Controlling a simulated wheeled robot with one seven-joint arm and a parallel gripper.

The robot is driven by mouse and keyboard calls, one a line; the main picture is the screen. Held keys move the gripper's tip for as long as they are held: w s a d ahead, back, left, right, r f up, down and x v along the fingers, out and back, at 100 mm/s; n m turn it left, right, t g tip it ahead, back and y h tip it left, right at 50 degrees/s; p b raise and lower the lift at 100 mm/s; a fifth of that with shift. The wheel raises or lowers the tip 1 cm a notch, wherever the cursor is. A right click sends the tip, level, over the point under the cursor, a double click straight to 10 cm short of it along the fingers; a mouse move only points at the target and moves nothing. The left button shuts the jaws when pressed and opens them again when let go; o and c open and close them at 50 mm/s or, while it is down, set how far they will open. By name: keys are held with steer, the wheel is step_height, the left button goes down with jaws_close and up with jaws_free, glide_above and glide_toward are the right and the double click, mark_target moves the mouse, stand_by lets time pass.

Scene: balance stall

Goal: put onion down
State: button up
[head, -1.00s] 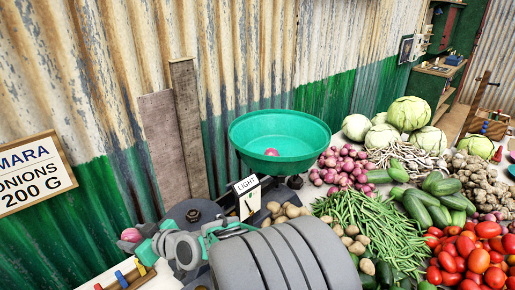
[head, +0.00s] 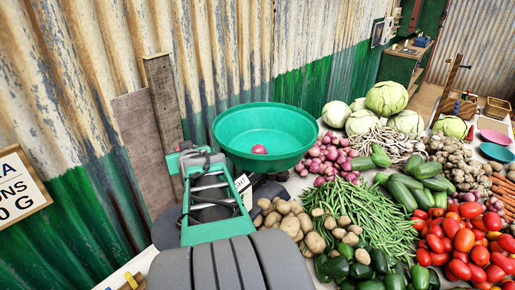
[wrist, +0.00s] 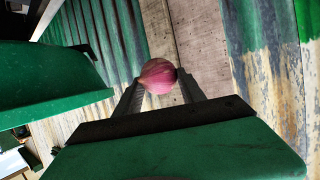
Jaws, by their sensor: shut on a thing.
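My gripper (wrist: 158,80) is shut on a pink-purple onion (wrist: 158,73), seen in the wrist view with the wooden boards behind it. In the head view my arm hides the held onion, and the gripper end is up in front of the boards, left of the green bowl (head: 232,150). The bowl sits on the scale and has one onion (head: 259,149) inside. Part of the bowl also shows at the left of the wrist view (wrist: 45,85).
A heap of onions (head: 325,156) lies right of the bowl, with potatoes (head: 290,220), green beans, cucumbers and tomatoes (head: 460,240) nearby. A "LIGHT" label is mostly hidden by my arm. Wooden boards (head: 165,115) lean on the corrugated wall. A price sign (head: 18,190) is at left.

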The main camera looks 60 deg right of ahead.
steer(key=s+d+r+m+g+h, duration=0.3)
steer(key=s+d+r+m, duration=0.1)
steer(key=s+d, duration=0.3)
steer(key=shift+d+r, duration=0.25)
steer(key=shift+r, duration=0.55)
steer(key=s+d, duration=0.1)
steer(key=s+r+m+g+h, duration=0.1)
steer(key=s, duration=0.1)
steer(key=s+d+r+m+g, duration=0.1)
steer(key=shift+s+d+h, duration=0.3)
steer(key=shift+s+h, duration=0.05)
steer(key=shift+h, duration=0.05)
steer(key=s+d+r+m+g+h, duration=0.1)
steer(key=s+r+m+g, duration=0.25)
steer(key=s, duration=0.35)
steer(key=s+d+r+m+g, duration=0.2)
steer(key=s+m+g, duration=0.15)
steer(key=s, duration=0.45)
steer(key=shift+g, duration=0.4)
steer(key=shift+w+d+f+p, duration=0.85)
steer(key=shift+w+d+f, duration=0.75)
steer(key=shift+f, duration=0.75)
steer(key=shift+w+d+f+p, duration=0.85)
steer(key=shift+w+d+f, duration=0.4)
steer(key=shift+d+f, duration=0.85)
steer(key=shift+w+d+f+p, duration=0.85)
steer(key=shift+w+d+f, duration=0.65)
steer(key=shift+f, duration=1.05)
